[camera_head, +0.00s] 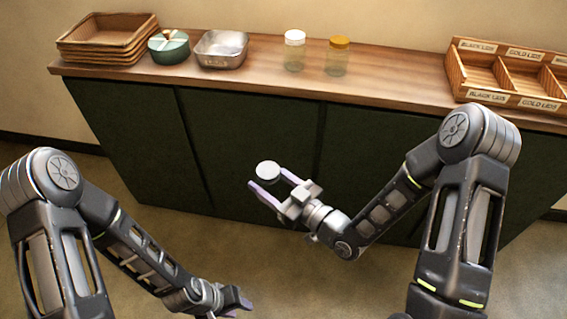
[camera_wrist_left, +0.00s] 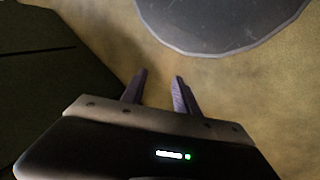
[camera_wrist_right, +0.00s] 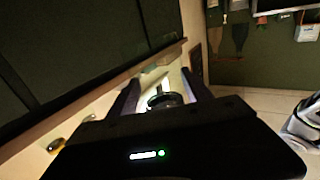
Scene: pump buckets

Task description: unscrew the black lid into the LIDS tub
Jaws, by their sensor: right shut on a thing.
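My right gripper (camera_head: 268,181) is held out in front of the cabinet, below the counter's height in the picture. It is shut on a small round thing (camera_head: 268,169) whose top shows as a pale grey disc. In the right wrist view a dark round part (camera_wrist_right: 166,100) with a bright, clear part by it sits between the fingers; I cannot tell whether it is a jar's black lid. My left gripper (camera_head: 238,299) is low at the bottom of the head view. Its fingers (camera_wrist_left: 157,80) stand apart with nothing between them. No tub marked only LIDS is readable.
On the counter (camera_head: 260,75) are stacked wooden trays (camera_head: 108,40), a teal round container (camera_head: 168,47), a metal pan (camera_head: 221,50), a white-lidded jar (camera_head: 294,50) and a gold-lidded jar (camera_head: 338,56). A wooden crate (camera_head: 487,97) labelled BLACK LIDS and GOLD LIDS stands right.

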